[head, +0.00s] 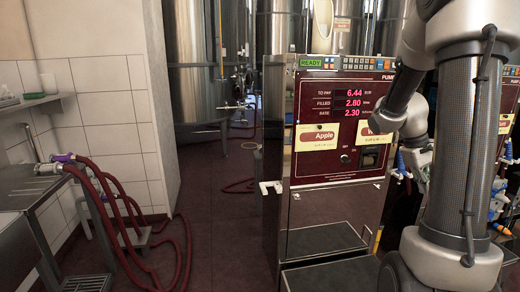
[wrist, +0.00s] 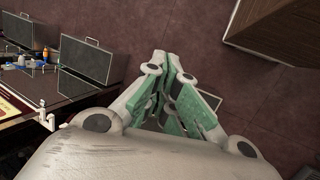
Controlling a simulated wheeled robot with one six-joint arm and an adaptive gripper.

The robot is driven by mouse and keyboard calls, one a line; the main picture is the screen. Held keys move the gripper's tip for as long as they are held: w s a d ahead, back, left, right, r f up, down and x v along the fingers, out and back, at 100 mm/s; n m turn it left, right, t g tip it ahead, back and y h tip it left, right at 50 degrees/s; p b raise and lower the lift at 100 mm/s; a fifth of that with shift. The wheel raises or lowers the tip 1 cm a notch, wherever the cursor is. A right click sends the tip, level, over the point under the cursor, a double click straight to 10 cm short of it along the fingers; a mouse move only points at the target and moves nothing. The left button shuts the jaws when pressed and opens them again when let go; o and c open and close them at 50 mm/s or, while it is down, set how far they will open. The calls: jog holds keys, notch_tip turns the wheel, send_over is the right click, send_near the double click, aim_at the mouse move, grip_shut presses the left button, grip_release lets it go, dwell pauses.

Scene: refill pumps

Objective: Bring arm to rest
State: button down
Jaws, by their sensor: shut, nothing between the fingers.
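My gripper (wrist: 178,85) shows in the wrist view, with pale links and green pads. Its fingers are drawn together and hold nothing. Below it is the dark reddish floor. In the head view my arm stands at the right, in front of part of the pump (head: 333,165); the gripper itself is not visible there. The pump has a dark red front with a lit display reading 6.44, 2.80 and 2.30, a green READY sign and an Apple label.
Steel tanks (head: 195,60) stand at the back. Red hoses (head: 118,215) hang from a metal table (head: 22,190) at the left and lie on the floor. The floor (head: 225,200) between the wall and the pump is mostly clear. A brown box-like thing (wrist: 275,28) is at the wrist view's upper right.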

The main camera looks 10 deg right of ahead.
jog(key=s+a+r+t+y, duration=0.1)
jog(key=s+a+r+t, duration=0.1)
jog(key=a, duration=0.6)
jog(key=s+a+r+t+y, duration=0.1)
jog(key=s+a+r, duration=0.3)
jog(key=a, duration=0.4)
jog(key=s+a+r+t+y, duration=0.2)
jog(key=s+a+r+t, duration=0.1)
jog(key=a, duration=0.6)
jog(key=shift+s+r+t, duration=0.4)
jog(key=shift+s+r, duration=0.2)
jog(key=shift+s, duration=0.3)
